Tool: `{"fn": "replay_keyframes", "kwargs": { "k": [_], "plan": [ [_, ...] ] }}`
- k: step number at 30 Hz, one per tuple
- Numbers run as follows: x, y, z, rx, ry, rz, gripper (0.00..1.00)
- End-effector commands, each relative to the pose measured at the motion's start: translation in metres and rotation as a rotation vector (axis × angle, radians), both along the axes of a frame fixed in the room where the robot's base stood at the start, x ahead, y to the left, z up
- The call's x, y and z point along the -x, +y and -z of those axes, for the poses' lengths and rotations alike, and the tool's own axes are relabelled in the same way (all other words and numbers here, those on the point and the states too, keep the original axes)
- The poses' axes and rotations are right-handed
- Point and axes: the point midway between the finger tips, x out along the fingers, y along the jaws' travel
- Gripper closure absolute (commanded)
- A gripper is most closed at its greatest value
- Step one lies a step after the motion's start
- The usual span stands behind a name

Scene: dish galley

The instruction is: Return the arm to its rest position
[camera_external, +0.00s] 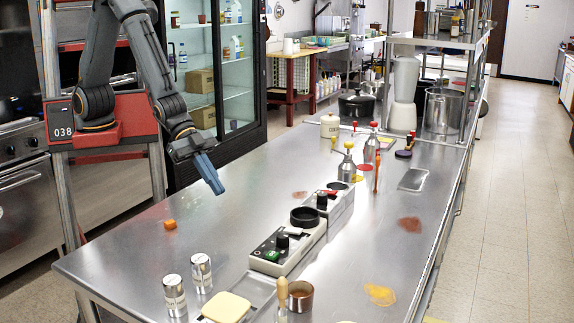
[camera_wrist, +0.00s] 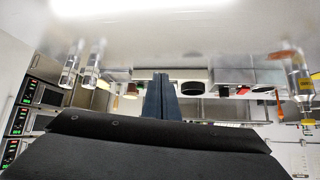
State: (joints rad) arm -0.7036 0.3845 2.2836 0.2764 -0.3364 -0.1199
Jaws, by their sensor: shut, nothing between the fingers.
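My gripper (camera_external: 210,174) hangs above the left side of the steel table (camera_external: 150,255) in the external view, fingers pointing down and to the right. Its blue-grey fingers are together with nothing between them. My arm comes down from the top left, folded at the elbow. In the wrist view, the closed fingers of my gripper (camera_wrist: 161,98) show at the centre, and the table surface fills the upper part, upside down.
A glass-door fridge (camera_external: 233,75) stands behind my arm.

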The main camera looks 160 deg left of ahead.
Motion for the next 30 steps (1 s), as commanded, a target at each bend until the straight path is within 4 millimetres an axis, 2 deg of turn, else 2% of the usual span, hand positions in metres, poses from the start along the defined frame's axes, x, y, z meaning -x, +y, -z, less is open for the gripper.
{"fn": "replay_keyframes", "kwargs": {
  "k": [1, 4, 7, 12, 15, 18, 21, 24, 30],
  "plan": [
    [-0.006, -0.037, 0.0, 0.02, 0.042, 0.046, 1.0],
    [-0.004, -0.104, 0.005, 0.066, 0.141, 0.119, 1.0],
    [0.009, -0.169, 0.008, 0.107, 0.241, 0.197, 1.0],
    [0.051, -0.27, 0.011, 0.165, 0.417, 0.333, 1.0],
    [0.082, -0.316, 0.012, 0.189, 0.513, 0.404, 1.0],
    [0.109, -0.347, 0.011, 0.206, 0.587, 0.457, 1.0],
    [0.127, -0.364, 0.011, 0.215, 0.633, 0.491, 1.0],
    [0.136, -0.372, 0.011, 0.22, 0.656, 0.504, 1.0],
    [0.137, -0.372, 0.011, 0.22, 0.659, 0.505, 1.0]
  ]
}}
